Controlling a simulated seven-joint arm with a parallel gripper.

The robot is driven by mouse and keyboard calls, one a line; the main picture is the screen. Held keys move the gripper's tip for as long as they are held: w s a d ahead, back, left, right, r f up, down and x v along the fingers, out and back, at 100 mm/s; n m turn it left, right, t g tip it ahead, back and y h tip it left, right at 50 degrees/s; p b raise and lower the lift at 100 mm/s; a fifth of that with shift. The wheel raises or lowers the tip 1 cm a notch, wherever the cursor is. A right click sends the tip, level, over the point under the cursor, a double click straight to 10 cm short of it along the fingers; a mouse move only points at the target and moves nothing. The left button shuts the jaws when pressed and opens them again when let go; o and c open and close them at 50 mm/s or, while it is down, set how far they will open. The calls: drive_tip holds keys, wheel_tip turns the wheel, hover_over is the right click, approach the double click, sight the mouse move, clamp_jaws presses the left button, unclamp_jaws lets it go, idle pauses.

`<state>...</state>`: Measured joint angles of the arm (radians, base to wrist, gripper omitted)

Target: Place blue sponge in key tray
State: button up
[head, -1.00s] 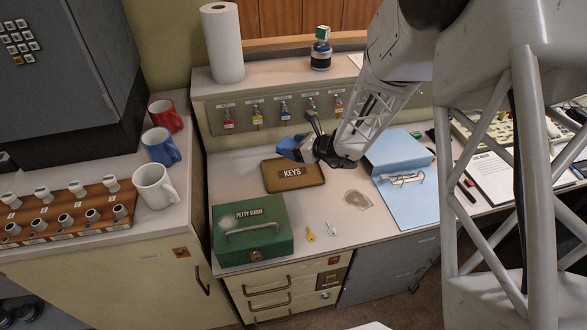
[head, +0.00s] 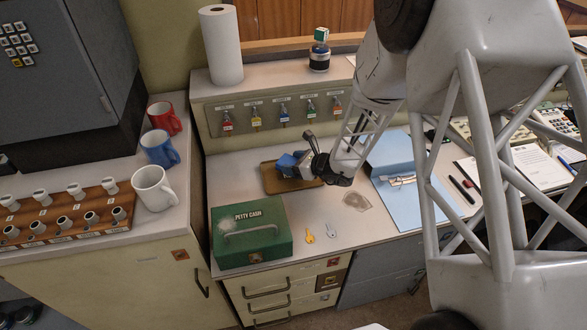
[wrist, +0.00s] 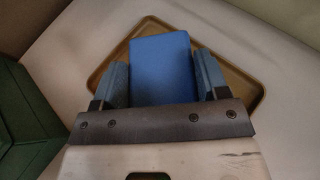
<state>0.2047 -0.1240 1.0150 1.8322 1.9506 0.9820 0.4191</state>
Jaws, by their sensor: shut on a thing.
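The blue sponge (wrist: 162,68) is a plain block between the two fingers of my gripper (wrist: 165,85) in the wrist view. My gripper is shut on it. In the head view the sponge (head: 287,162) and my gripper (head: 300,165) are over the brown key tray (head: 272,186). The tray's rim (wrist: 110,57) shows around the sponge in the wrist view. The KEYS lettering is hidden behind the sponge and gripper. I cannot tell whether the sponge touches the tray floor.
The green petty cash box (head: 250,232) stands just in front of the tray. A yellow key (head: 309,236) and a silver key (head: 331,231) lie in front. A blue folder (head: 408,190) lies to the right. The key-hook panel (head: 270,115) rises behind.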

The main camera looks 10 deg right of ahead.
drive_tip(key=shift+f, duration=1.25)
drive_tip(key=shift+f, duration=0.1)
drive_tip(key=o, duration=0.9)
drive_tip(key=shift+f, duration=0.1)
drive_tip(key=shift+s+d+r, duration=0.1)
drive_tip(key=shift+r, duration=0.15)
drive_tip(key=shift+s+d+r, duration=0.25)
drive_tip(key=shift+s+d, duration=0.15)
drive_tip(key=shift+d, duration=0.1)
drive_tip(key=shift+v, duration=5.1)
drive_tip(key=shift+s, duration=0.1)
drive_tip(key=shift+r, duration=0.1)
